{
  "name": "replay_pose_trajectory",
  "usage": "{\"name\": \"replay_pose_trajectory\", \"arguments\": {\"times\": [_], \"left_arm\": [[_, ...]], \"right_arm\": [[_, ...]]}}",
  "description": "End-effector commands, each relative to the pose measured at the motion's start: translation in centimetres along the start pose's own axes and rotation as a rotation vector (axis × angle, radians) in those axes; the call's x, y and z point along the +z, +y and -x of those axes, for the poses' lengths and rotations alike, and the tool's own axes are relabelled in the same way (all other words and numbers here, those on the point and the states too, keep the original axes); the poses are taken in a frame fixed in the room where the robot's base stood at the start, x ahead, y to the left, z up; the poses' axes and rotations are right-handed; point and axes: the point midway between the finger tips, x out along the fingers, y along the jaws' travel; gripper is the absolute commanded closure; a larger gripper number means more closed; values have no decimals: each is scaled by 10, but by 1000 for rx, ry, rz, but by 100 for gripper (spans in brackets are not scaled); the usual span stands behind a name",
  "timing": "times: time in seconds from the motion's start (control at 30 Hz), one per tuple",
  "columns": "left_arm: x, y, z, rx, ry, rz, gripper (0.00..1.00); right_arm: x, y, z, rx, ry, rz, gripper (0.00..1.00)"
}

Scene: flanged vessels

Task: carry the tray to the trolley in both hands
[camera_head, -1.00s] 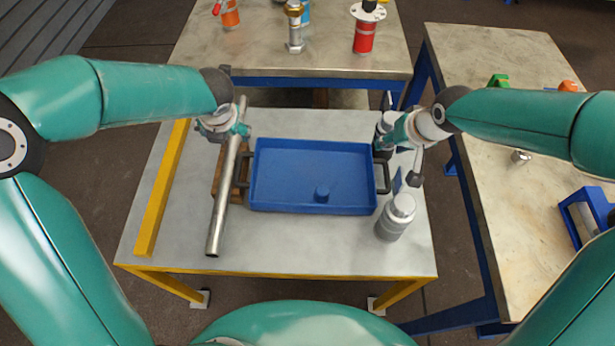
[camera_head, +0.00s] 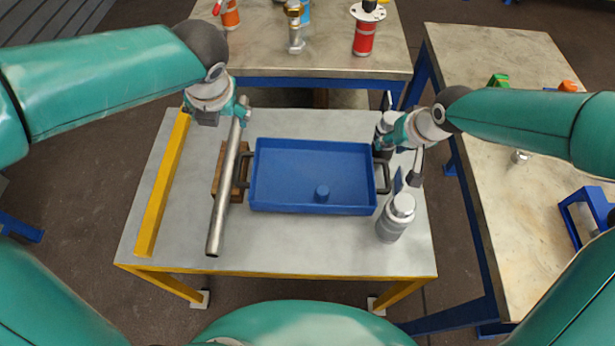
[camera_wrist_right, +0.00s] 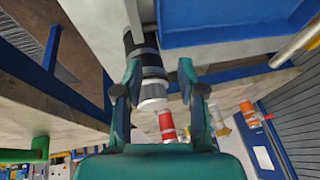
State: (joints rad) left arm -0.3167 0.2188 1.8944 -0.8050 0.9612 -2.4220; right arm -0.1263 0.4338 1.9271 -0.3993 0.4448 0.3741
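The blue tray (camera_head: 285,208) lies on the grey table, with a dark handle at each short end. My right gripper (camera_head: 382,143) is just beyond the tray's right handle (camera_head: 384,176), beside a dark and silver cylinder (camera_head: 387,122). In the right wrist view its fingers (camera_wrist_right: 160,92) are apart, with the cylinder (camera_wrist_right: 146,62) showing between them. I cannot identify the trolley.
The metal pipe (camera_head: 222,205) lies along the tray's left side, over a brown block (camera_head: 217,180). A yellow bar (camera_head: 163,190) lies farther left. A grey bottle (camera_head: 395,220) stands close to the tray's right front corner. Other tables stand behind (camera_head: 330,60) and right (camera_head: 490,200).

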Motion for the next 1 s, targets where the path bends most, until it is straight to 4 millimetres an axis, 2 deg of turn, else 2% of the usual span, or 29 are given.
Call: {"name": "replay_pose_trajectory", "arguments": {"times": [0.03, 0.27, 0.67, 0.87, 1.0], "left_arm": [[0, 0, 0, 0, 0, 0, 19], [0, 0, 0, 0, 0, 0, 19], [0, 0, 0, 0, 0, 0, 19], [0, 0, 0, 0, 0, 0, 19], [0, 0, 0, 0, 0, 0, 19]], "right_arm": [[0, 0, 0, 0, 0, 0, 57], [0, 0, 0, 0, 0, 0, 19], [0, 0, 4, 0, 1, 0, 19], [-1, 0, 28, 0, 5, 0, 19], [-1, 0, 56, -1, 6, -1, 19]]}}
